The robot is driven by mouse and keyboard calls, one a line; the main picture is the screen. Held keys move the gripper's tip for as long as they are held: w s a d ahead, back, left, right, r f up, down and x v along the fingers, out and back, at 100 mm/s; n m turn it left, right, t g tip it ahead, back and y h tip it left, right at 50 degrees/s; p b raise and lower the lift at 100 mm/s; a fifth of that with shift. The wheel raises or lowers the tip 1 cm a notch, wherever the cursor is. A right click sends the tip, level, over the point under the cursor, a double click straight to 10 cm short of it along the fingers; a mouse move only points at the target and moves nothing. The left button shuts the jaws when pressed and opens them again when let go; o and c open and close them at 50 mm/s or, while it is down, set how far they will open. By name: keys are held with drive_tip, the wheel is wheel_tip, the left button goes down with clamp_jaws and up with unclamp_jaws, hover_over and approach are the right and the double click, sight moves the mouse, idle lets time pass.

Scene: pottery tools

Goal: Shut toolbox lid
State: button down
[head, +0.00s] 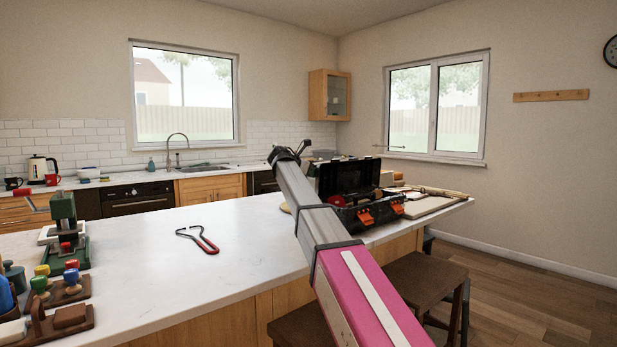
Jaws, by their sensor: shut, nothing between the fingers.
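The black toolbox (372,212) with orange latches stands on the right part of the white counter. Its lid (346,176) is open and stands up at the back of the box. My arm reaches in from the lower right and passes in front of the toolbox's left side, hiding part of it. My gripper (302,147) is at the arm's far end, small and dark, up and to the left of the lid in the picture. It is shut and holds nothing. I cannot tell how far it is from the lid in depth.
Red-handled calipers (203,241) lie on the counter left of my arm. A board with tools (428,203) lies right of the toolbox. Stamps and wooden holders (62,290) crowd the left end. A brown stool (428,281) stands at the front. The counter's middle is mostly clear.

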sight(319, 171)
drive_tip(key=shift+s+d+r, duration=0.2)
drive_tip(key=shift+s+d, duration=0.2)
drive_tip(key=shift+s, duration=0.2)
drive_tip(key=shift+s+d+r, duration=0.15)
drive_tip(key=shift+s+d, duration=0.25)
drive_tip(key=shift+s, duration=0.15)
drive_tip(key=shift+s+d+r, duration=0.15)
drive_tip(key=shift+s+d, duration=0.6)
drive_tip(key=shift+s, duration=0.25)
drive_tip(key=shift+w, duration=0.15)
drive_tip(key=shift+a, duration=0.1)
drive_tip(key=s+a+r, duration=0.4)
drive_tip(key=a+r, duration=0.1)
drive_tip(key=r, duration=0.2)
drive_tip(key=shift+r, duration=0.4)
